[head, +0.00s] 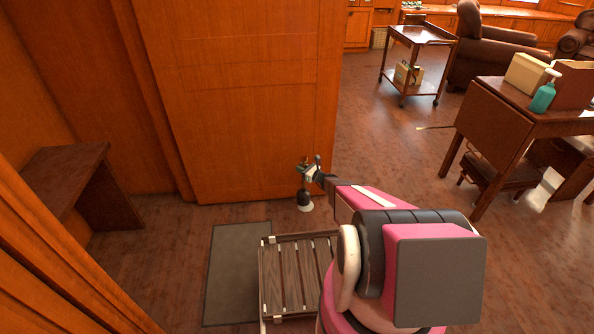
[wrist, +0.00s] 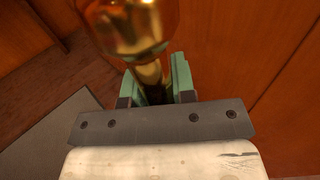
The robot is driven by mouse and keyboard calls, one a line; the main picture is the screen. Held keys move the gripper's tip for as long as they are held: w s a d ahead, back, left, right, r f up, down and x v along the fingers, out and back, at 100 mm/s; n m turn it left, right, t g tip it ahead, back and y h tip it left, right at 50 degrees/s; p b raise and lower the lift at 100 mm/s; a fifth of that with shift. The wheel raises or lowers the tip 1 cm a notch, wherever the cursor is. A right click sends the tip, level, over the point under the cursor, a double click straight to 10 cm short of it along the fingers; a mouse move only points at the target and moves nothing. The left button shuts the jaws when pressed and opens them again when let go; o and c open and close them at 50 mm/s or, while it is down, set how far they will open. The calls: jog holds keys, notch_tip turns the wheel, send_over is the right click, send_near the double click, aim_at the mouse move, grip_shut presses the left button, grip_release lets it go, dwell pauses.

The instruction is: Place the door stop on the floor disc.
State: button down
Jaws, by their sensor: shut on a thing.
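My gripper (head: 308,174) is low in front of the wooden door panel and shut on the door stop (head: 304,196). In the wrist view, the green fingers (wrist: 157,85) close around the narrow neck below the door stop's shiny brass knob (wrist: 132,22). In the head view its dark lower body hangs upright below the jaws. A pale round shape, seemingly the floor disc (head: 306,208), shows directly under the dark body. I cannot tell whether the two touch or a small gap is left. The wrist view does not show the disc.
A wooden panel (head: 240,100) stands close behind my gripper. A grey mat (head: 235,270) and a slatted rack (head: 300,275) lie nearer. A dark bench (head: 65,170) is at left. A drop-leaf table (head: 500,125) and a trolley (head: 415,38) stand right, with open floor (head: 385,150) between.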

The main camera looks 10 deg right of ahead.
notch_tip(320, 180, down, 5)
jog(key=w+d, duration=0.1)
jog(key=w, duration=0.1)
jog(key=shift+d+f, duration=0.2)
jog(key=shift+d, duration=0.15)
jog(key=shift+f, duration=0.25)
jog(key=c, duration=0.9)
grip_release()
jog(key=shift+f, duration=0.1)
jog(key=shift+c, duration=0.2)
